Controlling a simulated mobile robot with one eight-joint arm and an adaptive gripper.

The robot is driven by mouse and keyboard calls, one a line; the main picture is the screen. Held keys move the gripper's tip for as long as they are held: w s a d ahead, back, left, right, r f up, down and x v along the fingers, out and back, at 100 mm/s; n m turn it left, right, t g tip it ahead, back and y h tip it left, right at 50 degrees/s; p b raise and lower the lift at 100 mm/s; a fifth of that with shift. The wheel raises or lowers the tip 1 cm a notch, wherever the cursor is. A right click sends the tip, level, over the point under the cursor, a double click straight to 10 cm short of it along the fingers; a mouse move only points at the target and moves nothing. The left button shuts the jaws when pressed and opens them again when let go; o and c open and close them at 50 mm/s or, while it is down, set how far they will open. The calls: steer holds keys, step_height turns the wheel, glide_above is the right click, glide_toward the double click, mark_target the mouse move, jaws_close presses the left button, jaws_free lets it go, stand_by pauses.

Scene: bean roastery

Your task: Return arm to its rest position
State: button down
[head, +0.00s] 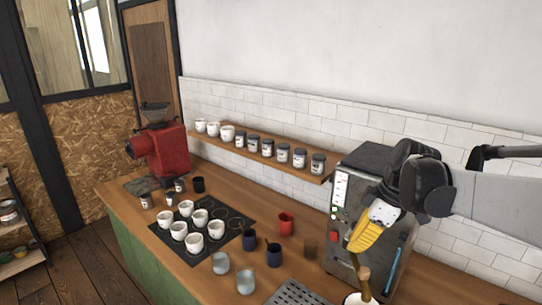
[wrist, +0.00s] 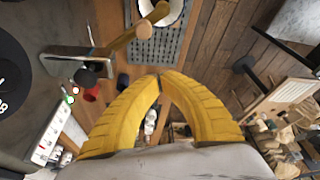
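My gripper (head: 354,250) has yellow ribbed fingers and hangs pointing down in front of the grey coffee machine (head: 350,165) at the right of the head view. In the wrist view the two fingertips (wrist: 160,78) meet in an arch. The gripper is shut, with nothing visible between the fingers. A wooden-handled tool (head: 364,278) stands below the fingers in the head view, apart from them as far as I can tell. Its pale handle also shows beyond the fingertips in the wrist view (wrist: 135,35).
A wooden counter (head: 190,262) holds white cups on a black mat (head: 235,228), several dark blue and grey cups, a red cup (head: 286,222) and a slotted tray (head: 290,294). A red grinder (head: 165,150) stands at the far left. A shelf (head: 290,166) with jars runs along the wall.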

steer(key=s+a+f+m+t+h+b, duration=0.1)
steer(key=s+a+f+m+t+b, duration=0.1)
steer(key=s+f+m+b, duration=0.4)
steer(key=s+a+f+m+t+h+b, duration=0.2)
steer(key=s+f+m+b, duration=0.4)
steer(key=s+f+b, duration=0.3)
step_height(320, 180, down, 5)
steer(key=a+t+b, duration=0.1)
steer(key=a+b, duration=0.1)
steer(key=b, duration=0.1)
steer(key=shift+s+a+f+m, duration=0.15)
steer(key=shift+s+a+m, duration=0.05)
steer(key=shift+a+m, duration=0.15)
